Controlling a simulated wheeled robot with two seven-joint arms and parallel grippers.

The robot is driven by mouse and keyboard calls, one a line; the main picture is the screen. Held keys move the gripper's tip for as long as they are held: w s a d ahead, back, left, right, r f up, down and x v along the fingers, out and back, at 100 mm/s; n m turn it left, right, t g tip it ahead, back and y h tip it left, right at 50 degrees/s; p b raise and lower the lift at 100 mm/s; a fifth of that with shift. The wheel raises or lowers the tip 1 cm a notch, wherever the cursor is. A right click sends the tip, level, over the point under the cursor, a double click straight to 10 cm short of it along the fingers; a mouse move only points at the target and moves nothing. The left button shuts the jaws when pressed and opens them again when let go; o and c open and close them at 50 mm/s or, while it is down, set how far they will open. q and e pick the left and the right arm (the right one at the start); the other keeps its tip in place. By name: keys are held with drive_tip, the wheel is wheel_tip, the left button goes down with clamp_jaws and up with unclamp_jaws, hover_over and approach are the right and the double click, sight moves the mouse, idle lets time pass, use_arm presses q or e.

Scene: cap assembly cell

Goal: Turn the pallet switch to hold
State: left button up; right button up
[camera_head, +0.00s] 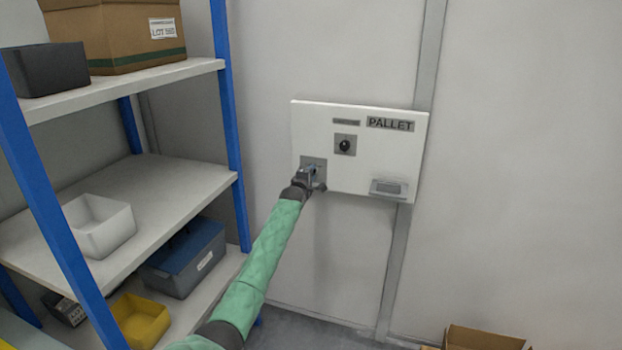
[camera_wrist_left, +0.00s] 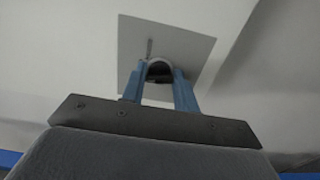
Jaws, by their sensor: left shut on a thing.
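The white panel (camera_head: 360,170) labelled PALLET is on the wall. At its lower left a grey plate (camera_head: 320,163) carries the part that my left gripper (camera_head: 311,172) is shut on. In the left wrist view the blue fingers of my left gripper (camera_wrist_left: 159,85) close around a dark, rounded switch knob (camera_wrist_left: 159,68) in front of the grey plate (camera_wrist_left: 190,47). A thin mark shows on the plate above the knob. The knob's setting is too small to read. A second round black knob (camera_head: 345,146) sits higher on the panel. My right gripper is not in view.
A blue-post shelf rack (camera_head: 228,110) stands at the left with a cardboard box (camera_head: 125,35), a white bin (camera_head: 100,226), a blue bin (camera_head: 185,257) and a yellow bin (camera_head: 142,318). An open carton (camera_head: 485,338) is at bottom right. The wall right of the panel is clear.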

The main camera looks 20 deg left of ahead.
use_arm(q)
drive_tip(key=shift+f+m+b, duration=0.2)
drive_tip(key=shift+m+b, duration=0.2)
drive_tip(key=shift+m, duration=0.6)
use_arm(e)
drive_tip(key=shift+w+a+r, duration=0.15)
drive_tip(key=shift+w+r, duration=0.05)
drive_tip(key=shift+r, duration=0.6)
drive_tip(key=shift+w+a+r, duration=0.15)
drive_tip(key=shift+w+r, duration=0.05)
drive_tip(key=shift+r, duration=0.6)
use_arm(q)
drive_tip(key=o, duration=0.9)
drive_tip(key=shift+o, duration=0.2)
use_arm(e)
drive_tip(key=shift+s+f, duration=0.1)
use_arm(q)
drive_tip(key=s+b, duration=0.2)
drive_tip(key=s, duration=0.5)
drive_tip(key=shift+s+a, duration=0.15)
drive_tip(key=shift+s, duration=0.25)
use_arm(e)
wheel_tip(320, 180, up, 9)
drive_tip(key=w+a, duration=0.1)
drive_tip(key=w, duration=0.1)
